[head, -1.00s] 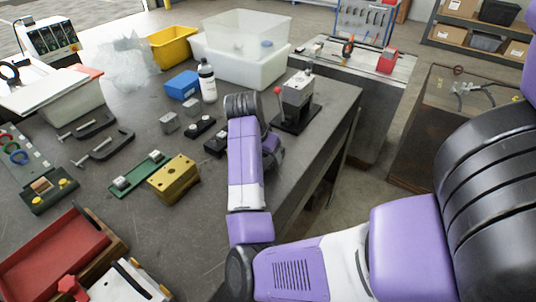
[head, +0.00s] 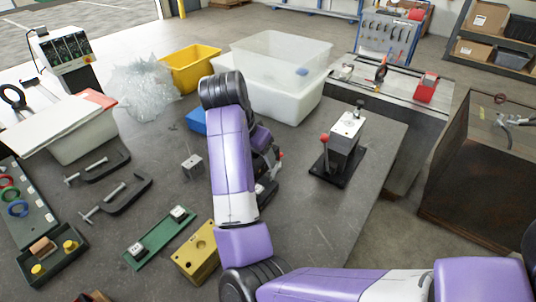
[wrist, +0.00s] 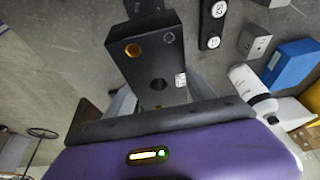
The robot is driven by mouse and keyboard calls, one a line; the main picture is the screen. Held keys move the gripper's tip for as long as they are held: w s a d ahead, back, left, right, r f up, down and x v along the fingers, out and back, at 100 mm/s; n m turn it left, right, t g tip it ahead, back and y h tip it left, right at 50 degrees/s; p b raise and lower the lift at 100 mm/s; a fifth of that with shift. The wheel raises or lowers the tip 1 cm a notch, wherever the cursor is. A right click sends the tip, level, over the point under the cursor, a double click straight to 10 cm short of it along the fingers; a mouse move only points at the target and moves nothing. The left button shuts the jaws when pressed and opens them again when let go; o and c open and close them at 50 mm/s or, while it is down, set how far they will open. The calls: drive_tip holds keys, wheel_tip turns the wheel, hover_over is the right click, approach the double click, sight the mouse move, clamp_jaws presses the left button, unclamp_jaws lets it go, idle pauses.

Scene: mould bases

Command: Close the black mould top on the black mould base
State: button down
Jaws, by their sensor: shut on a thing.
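The black mould top (wrist: 145,60), a dark block with a brass-lined hole, a darker hole and a small white label, is held between the grey fingers of my gripper (wrist: 160,98) in the wrist view. The black mould base (wrist: 212,22), a narrow dark plate with two pale round studs, lies on the table beyond it, up and right, apart from it. In the head view my gripper (head: 268,160) is over the table, partly behind my purple arm. A dark shape shows beneath it, too covered to name.
A grey block (head: 192,166) stands left of my arm. A yellow block (head: 197,256) and a green plate (head: 158,238) are nearer. A press with a red-knobbed lever (head: 342,150) stands to the right. A blue box (wrist: 293,66) and white bottle (wrist: 249,84) are at right in the wrist view.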

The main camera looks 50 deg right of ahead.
drive_tip(key=shift+s+f, duration=0.15)
drive_tip(key=shift+f, duration=0.05)
wheel_tip(320, 180, down, 6)
drive_tip(key=b, duration=0.6)
drive_tip(key=shift+r, duration=0.15)
drive_tip(key=shift+f+b, duration=0.7)
drive_tip(key=shift+f, duration=0.9)
idle(1.5)
drive_tip(key=shift+c, duration=1.2)
unclamp_jaws()
drive_tip(key=shift+v, duration=3.9)
